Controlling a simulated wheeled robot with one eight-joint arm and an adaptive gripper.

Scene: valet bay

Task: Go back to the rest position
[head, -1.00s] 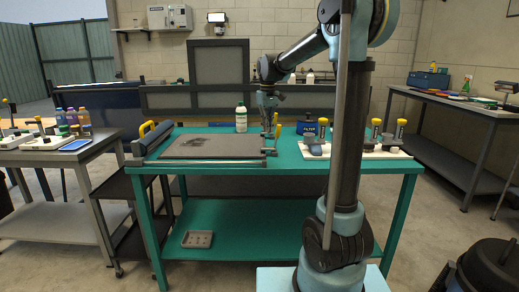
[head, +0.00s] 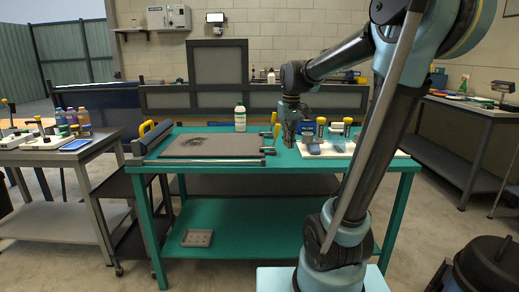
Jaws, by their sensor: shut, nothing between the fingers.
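My gripper (head: 289,136) is shut and empty. It points down over the green workbench (head: 330,165), between the grey mat and the white board. The grey mat (head: 215,148) lies flat on the left of the bench, with a dark smudge (head: 200,140) on its surface. A silver bar lies along the mat's front edge. The white board (head: 375,152) carries grey pieces and yellow-topped items, partly hidden behind my arm.
A white bottle with a green label (head: 240,118) stands behind the mat. A blue box (head: 307,127) stands behind my gripper. A grey side table (head: 60,155) with bottles is at left, another bench (head: 470,104) at right. A dark vacuum (head: 488,268) stands bottom right.

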